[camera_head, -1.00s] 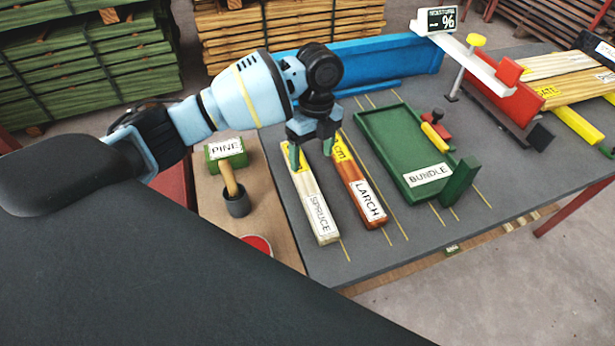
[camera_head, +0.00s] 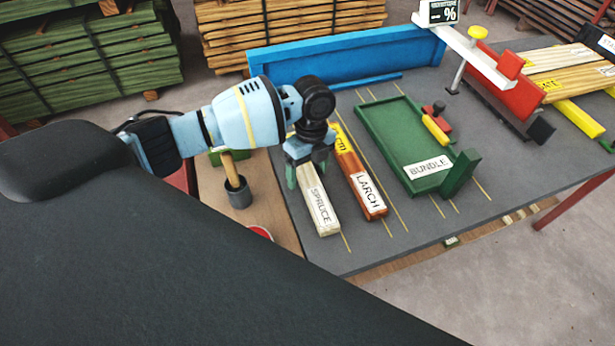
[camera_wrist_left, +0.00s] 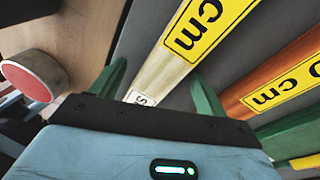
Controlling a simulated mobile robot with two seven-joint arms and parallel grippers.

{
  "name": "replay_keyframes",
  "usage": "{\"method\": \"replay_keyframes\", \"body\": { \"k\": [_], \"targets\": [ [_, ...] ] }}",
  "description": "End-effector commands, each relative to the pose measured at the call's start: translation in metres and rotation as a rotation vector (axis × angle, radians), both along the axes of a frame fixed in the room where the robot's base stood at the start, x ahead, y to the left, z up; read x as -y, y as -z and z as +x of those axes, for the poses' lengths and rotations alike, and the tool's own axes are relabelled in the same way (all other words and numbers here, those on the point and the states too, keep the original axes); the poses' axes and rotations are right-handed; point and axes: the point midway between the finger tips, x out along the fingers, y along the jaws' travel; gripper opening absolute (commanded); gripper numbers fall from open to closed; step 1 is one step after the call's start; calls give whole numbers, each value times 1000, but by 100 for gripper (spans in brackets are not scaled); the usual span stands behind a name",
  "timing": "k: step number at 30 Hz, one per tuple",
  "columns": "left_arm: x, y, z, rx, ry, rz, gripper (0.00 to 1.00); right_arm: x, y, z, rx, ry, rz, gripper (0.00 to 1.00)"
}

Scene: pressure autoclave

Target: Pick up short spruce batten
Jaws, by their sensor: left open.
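The pale spruce batten (camera_head: 321,213) with a white SPRUCE label lies on the grey table, left of the orange larch batten (camera_head: 367,192). My left gripper (camera_head: 306,174) is open over the spruce batten's far part, its green fingers pointing down and hiding some of it. In the left wrist view, the spruce batten (camera_wrist_left: 168,72) with a yellow cm label runs between the two green fingertips (camera_wrist_left: 160,90), with gaps on both sides. The larch batten (camera_wrist_left: 291,77) is just beyond the right finger there. My right gripper is not in view.
A green BUNDLE tray (camera_head: 384,138) is right of the battens. A blue trough (camera_head: 345,60) stands behind. A grey cup (camera_head: 239,195) with a wooden handle is at left. The table's front edge is near the batten.

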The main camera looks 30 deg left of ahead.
Motion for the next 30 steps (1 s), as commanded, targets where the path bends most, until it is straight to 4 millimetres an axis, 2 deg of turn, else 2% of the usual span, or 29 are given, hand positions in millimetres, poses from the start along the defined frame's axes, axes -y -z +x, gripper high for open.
{"method": "replay_keyframes", "body": {
  "k": [6,7,20,30],
  "targets": [
    [0,1,0,1,0,0,75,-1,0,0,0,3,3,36],
    [0,1,0,1,0,0,73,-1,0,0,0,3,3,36],
    [0,1,0,1,0,0,17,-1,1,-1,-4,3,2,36],
    [0,0,0,1,-1,0,17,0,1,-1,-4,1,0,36]
  ]
}}
